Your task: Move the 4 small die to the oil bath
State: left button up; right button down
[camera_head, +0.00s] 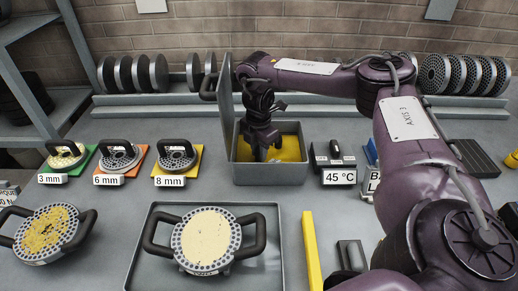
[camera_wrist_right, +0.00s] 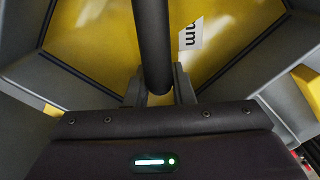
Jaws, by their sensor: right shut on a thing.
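The oil bath (camera_head: 268,178) is a grey open box with yellow oil, its lid (camera_head: 225,108) raised at its left side. My right gripper (camera_head: 263,153) reaches down into it and is shut on a dark bar-like handle (camera_wrist_right: 152,45). A white label (camera_wrist_right: 190,35) ending in "mm" shows beside the handle over the yellow; the rest of the held thing is hard to make out. Three small dies with handles stand left of the bath: 3 mm (camera_head: 66,155) on green, 6 mm (camera_head: 120,155) on orange, 8 mm (camera_head: 177,156) on yellow. My left gripper is out of view.
A large die (camera_head: 205,241) lies in a grey tray (camera_head: 270,275) in front, another (camera_head: 48,236) at the left. A 45 °C display (camera_head: 339,177) stands right of the bath. Discs stand in a rack (camera_head: 150,104) behind. A yellow bar (camera_head: 311,250) lies in front right.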

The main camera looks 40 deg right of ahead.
jog(key=shift+p, duration=0.3)
dwell(0.4)
jog(key=c, duration=1.2)
grip_release()
jog(key=shift+a, duration=0.1)
jog(key=shift+o, duration=1.2)
jog(key=shift+s+f, duration=0.15)
jog(key=shift+f, duration=0.05)
jog(key=o, duration=1)
jog(key=shift+r, duration=0.1)
jog(key=shift+c, duration=0.2)
